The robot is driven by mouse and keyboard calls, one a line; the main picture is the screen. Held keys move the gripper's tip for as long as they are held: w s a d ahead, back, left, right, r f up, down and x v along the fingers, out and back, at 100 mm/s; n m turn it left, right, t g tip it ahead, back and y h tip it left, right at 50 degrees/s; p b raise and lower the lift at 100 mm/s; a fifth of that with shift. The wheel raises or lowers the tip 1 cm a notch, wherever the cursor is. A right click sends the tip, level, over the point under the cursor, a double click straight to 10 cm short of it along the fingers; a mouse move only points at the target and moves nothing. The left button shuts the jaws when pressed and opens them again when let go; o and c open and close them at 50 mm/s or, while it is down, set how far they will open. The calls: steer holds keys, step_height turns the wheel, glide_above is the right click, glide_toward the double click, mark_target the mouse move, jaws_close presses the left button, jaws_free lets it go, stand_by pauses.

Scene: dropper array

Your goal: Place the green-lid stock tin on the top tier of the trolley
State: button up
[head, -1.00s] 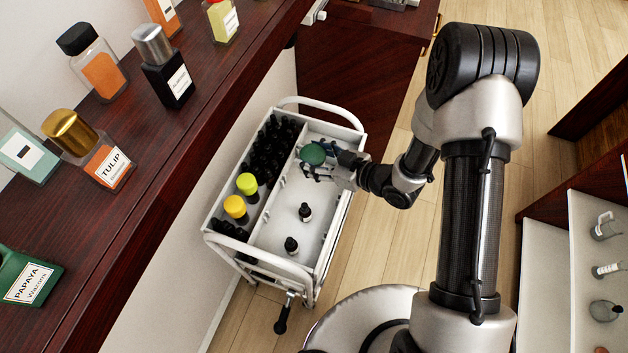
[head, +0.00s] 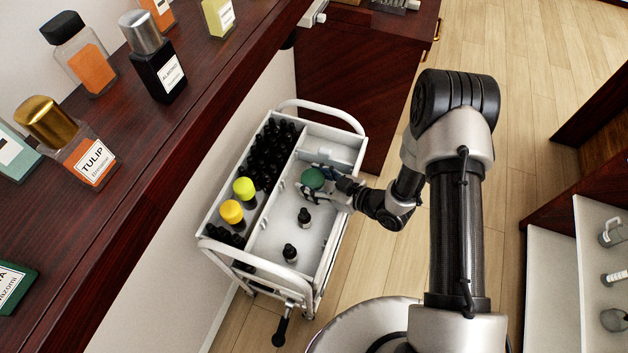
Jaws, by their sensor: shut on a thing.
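The green-lid stock tin (head: 312,177) is in my gripper, its round green lid facing up. My gripper (head: 318,184) is shut on it, over the right compartment of the trolley's top tier. The trolley (head: 262,265) is white with a handle at each end, and its top tier (head: 277,229) is split lengthwise by a divider. The tin's lower body is mostly hidden by its lid and my fingers, so I cannot tell whether it touches the tier floor.
The left compartment holds many black droppers (head: 268,150), a yellow-green-lid tin (head: 244,189) and an orange-yellow-lid tin (head: 231,213). Two black droppers stand in the right compartment, one (head: 304,217) near the tin. A dark wood counter (head: 190,130) with bottles runs along the left.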

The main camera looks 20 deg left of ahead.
steer(key=shift+f, duration=0.2)
steer(key=o, duration=1)
steer(key=shift+c, duration=0.2)
steer(key=shift+r, duration=0.15)
steer(key=shift+d+r, duration=0.15)
steer(key=shift+r, duration=0.05)
steer(key=p+v, duration=0.3)
steer(key=v, duration=0.8)
steer(key=shift+d, duration=0.25)
steer(key=shift+s+r, duration=0.1)
steer(key=shift+r, duration=0.05)
